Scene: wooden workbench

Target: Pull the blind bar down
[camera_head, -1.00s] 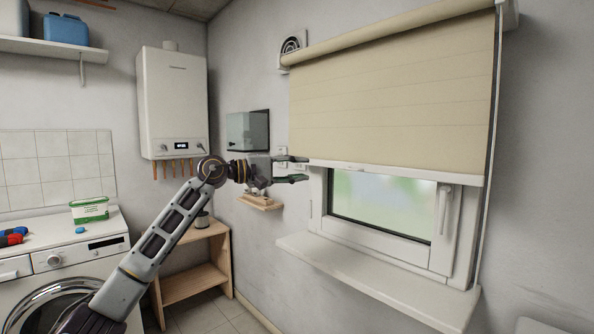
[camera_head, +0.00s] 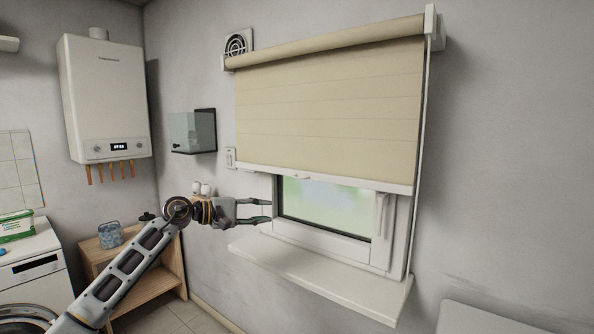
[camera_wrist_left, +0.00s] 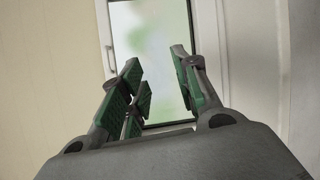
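The white blind bar (camera_head: 340,181) runs along the lower edge of the beige blind (camera_head: 330,110) in the head view, with a small tab near its middle. The blind covers the upper part of the window. My left gripper (camera_head: 268,211) is open and empty below the left part of the bar, apart from it in the picture, in front of the window's left side. In the left wrist view its green-padded fingers (camera_wrist_left: 156,60) stand apart, with the window glass behind them. I cannot make out the bar there. My right gripper is not in view.
A white sill (camera_head: 320,281) juts out below the window. The window handle (camera_head: 381,215) is at the right of the frame. A glass-fronted wall box (camera_head: 192,131) and a boiler (camera_head: 105,95) hang to the left. A wooden shelf unit (camera_head: 150,275) stands below them.

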